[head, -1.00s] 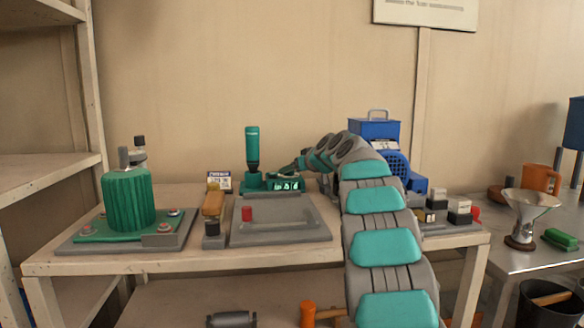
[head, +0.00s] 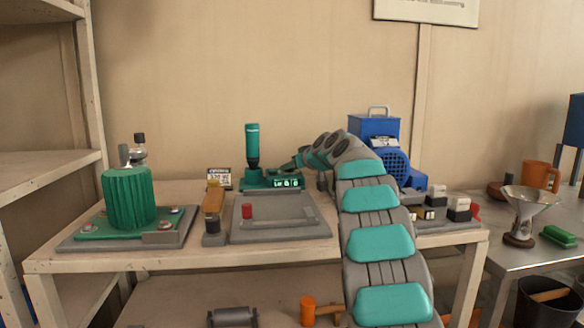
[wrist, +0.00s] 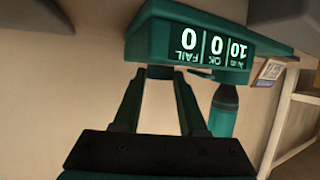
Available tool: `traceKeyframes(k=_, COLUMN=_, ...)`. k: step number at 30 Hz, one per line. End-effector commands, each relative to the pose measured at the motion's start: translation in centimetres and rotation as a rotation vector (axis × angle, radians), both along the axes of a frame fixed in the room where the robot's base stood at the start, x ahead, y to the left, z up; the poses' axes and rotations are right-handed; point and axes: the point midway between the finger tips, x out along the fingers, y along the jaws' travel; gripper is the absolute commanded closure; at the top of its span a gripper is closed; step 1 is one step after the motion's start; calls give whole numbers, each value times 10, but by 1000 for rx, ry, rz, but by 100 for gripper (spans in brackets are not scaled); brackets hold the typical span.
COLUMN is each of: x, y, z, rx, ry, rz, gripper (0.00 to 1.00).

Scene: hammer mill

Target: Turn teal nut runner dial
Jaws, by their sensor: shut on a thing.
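The teal nut runner (head: 253,146) stands upright at the back of the table. Its teal base box with a lit display (head: 287,183) is beside it. In the wrist view the display (wrist: 215,48) is upside down and reads FAIL 0, OK 0 and 10; the runner's body (wrist: 223,112) hangs to the right. My gripper (wrist: 160,72) reaches the box's side from the right in the head view (head: 296,164). Its fingers are shut on a small dark part at the box, likely the dial, mostly hidden between the fingertips.
A grey tray (head: 280,232) with a red button block lies in front. A green ribbed cylinder (head: 128,197) stands left. A blue motor unit (head: 374,130) and small blocks are right of my arm. An orange mallet (head: 308,310) lies on the lower shelf.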

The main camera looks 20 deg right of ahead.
Motion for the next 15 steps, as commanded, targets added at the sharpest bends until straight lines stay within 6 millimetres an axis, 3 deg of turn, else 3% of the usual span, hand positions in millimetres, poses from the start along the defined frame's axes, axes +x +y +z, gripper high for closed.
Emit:
traceKeyframes(k=3, x=0, y=0, z=0, rx=0, ry=0, rz=0, gripper=100)
traceKeyframes(k=15, x=0, y=2, z=2, rx=-1, ry=-2, rz=-34, gripper=100)
